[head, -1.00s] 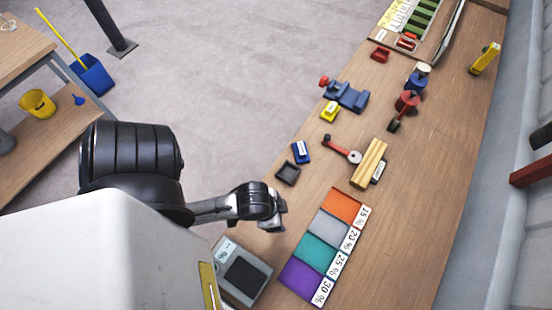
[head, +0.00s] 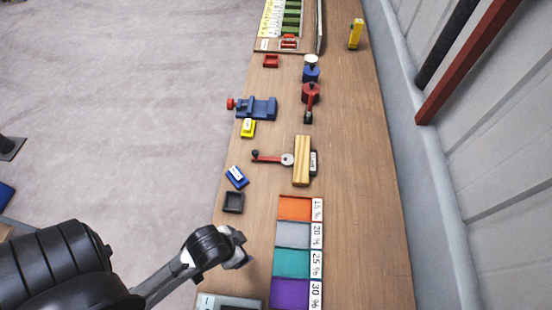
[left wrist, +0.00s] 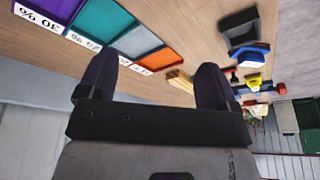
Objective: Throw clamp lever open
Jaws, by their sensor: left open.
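A red lever (head: 268,157) with a dark red ball end lies in the middle of the table in the head view. Its right end meets a grey round disc (head: 287,160) beside a wooden block (head: 302,160); I take it for the clamp lever. My left gripper (head: 242,255) is over the table's left edge, nearer than the lever and well apart from it. In the left wrist view my left gripper (left wrist: 157,75) is open, with nothing between its dark fingers. The wooden block shows partly there (left wrist: 180,80). My right gripper is not in view.
Coloured mats, including an orange one (head: 295,207), lie near my left gripper. A dark tray (head: 233,202), a blue block (head: 237,177), a yellow block (head: 248,128) and a blue vise (head: 257,107) line the left edge. A red device (head: 310,94) stands farther back.

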